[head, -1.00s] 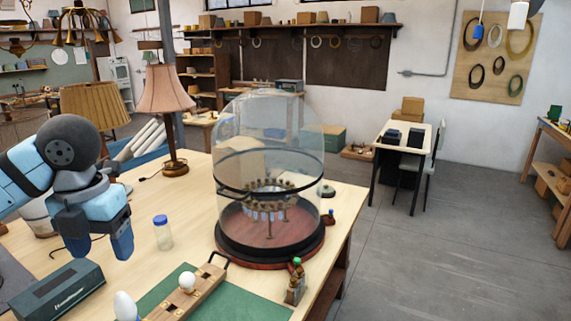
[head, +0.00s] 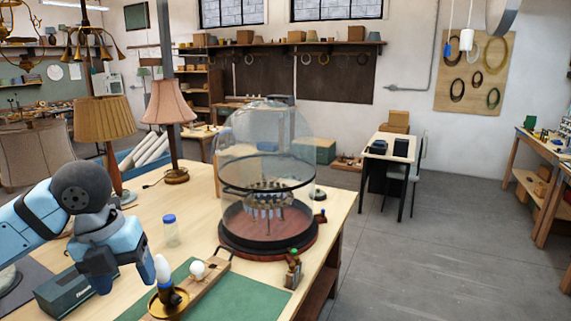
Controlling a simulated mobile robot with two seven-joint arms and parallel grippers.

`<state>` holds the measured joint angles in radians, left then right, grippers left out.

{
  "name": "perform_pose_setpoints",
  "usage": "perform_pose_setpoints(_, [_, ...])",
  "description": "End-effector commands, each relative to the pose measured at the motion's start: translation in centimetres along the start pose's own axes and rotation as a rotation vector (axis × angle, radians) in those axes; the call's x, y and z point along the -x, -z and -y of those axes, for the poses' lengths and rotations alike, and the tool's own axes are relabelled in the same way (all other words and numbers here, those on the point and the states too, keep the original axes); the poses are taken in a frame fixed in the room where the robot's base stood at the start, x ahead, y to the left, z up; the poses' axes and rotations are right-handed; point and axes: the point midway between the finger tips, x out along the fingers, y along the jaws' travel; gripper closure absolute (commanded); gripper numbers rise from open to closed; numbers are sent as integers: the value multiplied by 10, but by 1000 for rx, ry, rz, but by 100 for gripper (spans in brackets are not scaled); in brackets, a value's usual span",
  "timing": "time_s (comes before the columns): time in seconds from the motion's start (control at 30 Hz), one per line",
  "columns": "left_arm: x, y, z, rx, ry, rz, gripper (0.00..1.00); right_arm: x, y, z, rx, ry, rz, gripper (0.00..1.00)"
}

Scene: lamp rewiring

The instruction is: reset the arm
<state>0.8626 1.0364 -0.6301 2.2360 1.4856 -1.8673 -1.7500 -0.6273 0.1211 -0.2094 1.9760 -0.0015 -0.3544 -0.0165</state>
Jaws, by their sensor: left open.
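My left gripper (head: 121,275) hangs at the left of the head view, fingers pointing down over the workbench (head: 205,218). It is open, with nothing seen between its fingers. It is above and beside a dark box-shaped device (head: 68,291) and left of a wooden board (head: 208,284) carrying white bulbs. One bulb (head: 197,269) is round; another (head: 162,268) is taller and stands in a dark holder by a brass dish (head: 166,306). My right gripper is not in view.
A glass dome (head: 264,140) on a round base stands at the bench's right. A small jar (head: 170,231) with a blue lid stands between it and my left arm. A pink-shaded lamp (head: 169,103) and a pleated tan-shaded lamp (head: 104,119) stand behind. Open floor (head: 430,260) lies right.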

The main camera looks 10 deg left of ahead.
Motion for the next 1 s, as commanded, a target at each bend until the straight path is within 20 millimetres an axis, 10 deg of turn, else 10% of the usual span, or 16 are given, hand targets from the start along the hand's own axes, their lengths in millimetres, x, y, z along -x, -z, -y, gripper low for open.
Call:
perform_pose_setpoints(0.53, [-208, -4, 97, 969, 588, -103, 33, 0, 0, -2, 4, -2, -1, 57])
perform_pose_setpoints(1.0, [-380, 89, 50, 1952, 990, -231, 33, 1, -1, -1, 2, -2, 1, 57])
